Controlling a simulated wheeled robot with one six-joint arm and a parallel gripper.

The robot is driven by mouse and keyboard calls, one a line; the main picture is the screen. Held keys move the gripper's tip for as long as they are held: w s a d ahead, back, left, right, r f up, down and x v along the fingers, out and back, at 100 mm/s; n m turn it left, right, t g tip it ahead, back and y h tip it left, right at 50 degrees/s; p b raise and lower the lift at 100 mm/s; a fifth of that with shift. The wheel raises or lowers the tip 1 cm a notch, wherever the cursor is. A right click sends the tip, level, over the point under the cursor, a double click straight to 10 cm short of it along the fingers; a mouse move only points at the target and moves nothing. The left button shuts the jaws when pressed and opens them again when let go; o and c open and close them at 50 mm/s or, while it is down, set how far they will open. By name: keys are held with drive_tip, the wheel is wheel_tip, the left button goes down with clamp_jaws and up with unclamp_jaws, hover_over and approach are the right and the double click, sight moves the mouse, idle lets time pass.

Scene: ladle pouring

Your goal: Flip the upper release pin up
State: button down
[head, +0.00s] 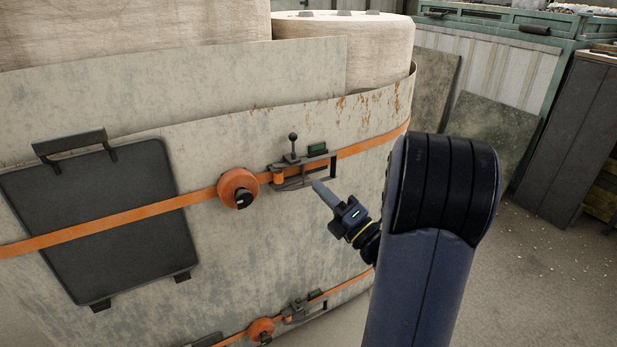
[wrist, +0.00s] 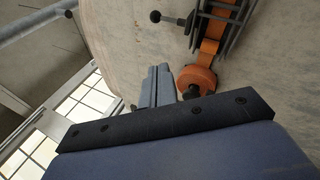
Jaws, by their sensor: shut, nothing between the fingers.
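The upper release mechanism is a grey metal bracket (head: 300,171) on the upper orange strap. A dark ball-topped pin (head: 292,147) sticks up from its left part. The pin's ball (wrist: 155,16) and stem also show at the top of the wrist view, where the picture is turned. My gripper (head: 318,187) is just below and right of the bracket, its fingers pointing up and left towards it. The fingers (wrist: 160,82) are together and empty. They appear apart from the pin; whether they touch the bracket is unclear.
An orange round reel (head: 238,187) sits on the strap left of the bracket, and a small green block (head: 317,148) sits above it. A similar lower mechanism (head: 300,309) is below. A dark panel (head: 90,220) hangs at left. Open floor (head: 530,270) lies right.

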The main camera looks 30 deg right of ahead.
drive_tip(key=shift+v, duration=0.95)
drive_tip(key=shift+w+r, duration=0.1)
drive_tip(key=shift+w, duration=0.05)
